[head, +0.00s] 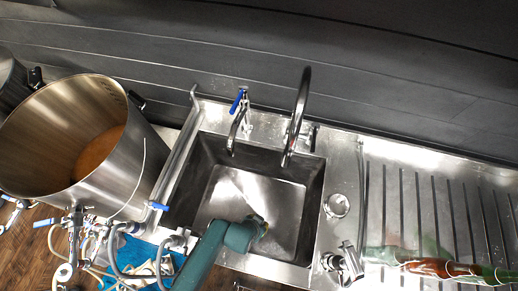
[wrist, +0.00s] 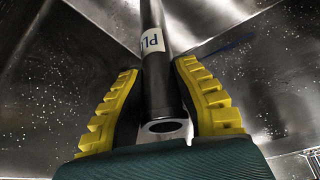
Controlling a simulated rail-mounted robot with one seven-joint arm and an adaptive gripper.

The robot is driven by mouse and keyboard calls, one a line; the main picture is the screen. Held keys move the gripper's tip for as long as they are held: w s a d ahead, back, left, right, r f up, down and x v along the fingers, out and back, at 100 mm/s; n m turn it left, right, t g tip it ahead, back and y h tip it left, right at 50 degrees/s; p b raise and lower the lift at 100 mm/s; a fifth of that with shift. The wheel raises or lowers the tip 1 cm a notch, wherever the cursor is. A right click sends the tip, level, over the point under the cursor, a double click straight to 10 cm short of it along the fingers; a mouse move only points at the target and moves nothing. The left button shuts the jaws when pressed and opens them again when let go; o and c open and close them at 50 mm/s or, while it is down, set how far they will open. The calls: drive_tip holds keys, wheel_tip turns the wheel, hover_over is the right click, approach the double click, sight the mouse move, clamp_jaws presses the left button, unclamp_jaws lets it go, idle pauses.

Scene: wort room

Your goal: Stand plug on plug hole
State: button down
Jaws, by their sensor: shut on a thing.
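My gripper (wrist: 159,72) is shut on a dark metal tube, the plug (wrist: 155,95), in the wrist view. The plug has a white label starting "PL" and an open hollow end near the palm. Its far end runs out at the top of the picture. In the head view my gripper (head: 259,226) is low over the sink basin (head: 228,190); the plug cannot be made out there. The plug hole shows in neither view, so I cannot tell how the plug's far end lies to it.
A curved tap (head: 303,100) and a blue-handled valve (head: 238,108) stand behind the basin. A round metal fitting (head: 337,205) sits right of it. Colored bottles (head: 430,265) lie on the ribbed drainboard (head: 405,205). A large steel pot (head: 140,165) stands left.

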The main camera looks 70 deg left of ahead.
drive_tip(key=shift+w, duration=0.1)
drive_tip(key=c, duration=0.8)
unclamp_jaws()
drive_tip(key=shift+c, duration=0.2)
drive_tip(key=v, duration=1.2)
